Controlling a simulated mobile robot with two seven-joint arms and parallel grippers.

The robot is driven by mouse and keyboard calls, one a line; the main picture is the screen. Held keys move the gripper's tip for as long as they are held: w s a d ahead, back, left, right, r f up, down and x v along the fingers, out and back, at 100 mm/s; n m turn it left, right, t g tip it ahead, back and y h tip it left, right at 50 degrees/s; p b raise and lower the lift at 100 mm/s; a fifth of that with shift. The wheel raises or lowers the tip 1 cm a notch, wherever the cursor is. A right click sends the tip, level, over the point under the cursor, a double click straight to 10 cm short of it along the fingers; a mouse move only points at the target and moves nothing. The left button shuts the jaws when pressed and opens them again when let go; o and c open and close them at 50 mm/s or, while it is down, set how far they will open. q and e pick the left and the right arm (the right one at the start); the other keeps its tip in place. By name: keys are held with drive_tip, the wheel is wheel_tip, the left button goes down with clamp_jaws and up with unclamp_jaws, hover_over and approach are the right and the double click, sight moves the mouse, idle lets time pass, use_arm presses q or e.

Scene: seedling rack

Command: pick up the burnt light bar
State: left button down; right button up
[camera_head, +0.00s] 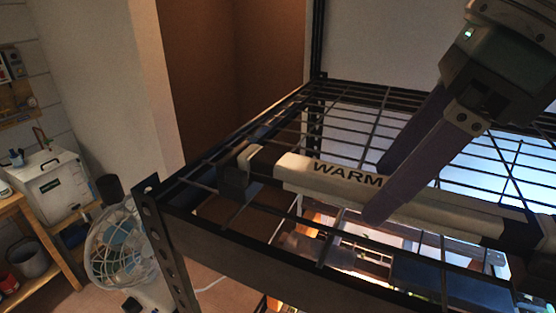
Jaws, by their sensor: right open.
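A white light bar (313,175) with the label "WARM" and dark end pieces lies across the top of the black wire rack (205,235). It looks unlit; no burn mark can be made out. My right gripper (378,196) comes in from the upper right and is open. One of its fingers crosses in front of the bar just right of the label, and the other is on the far side. Whether either finger touches the bar cannot be told. The fingers hide part of the bar. My left gripper is not in view.
Bright light shows through the rack's wires at right and below. A fan (120,248) stands left of the rack. A wooden bench (48,236) with a white box (52,184) is at far left. The shelf behind the bar looks clear.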

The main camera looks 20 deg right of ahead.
drive_tip(key=shift+w+a+f, duration=0.1)
drive_tip(key=shift+w+f, duration=0.05)
drive_tip(key=shift+f, duration=0.2)
drive_tip(key=shift+c, duration=0.3)
clamp_jaws()
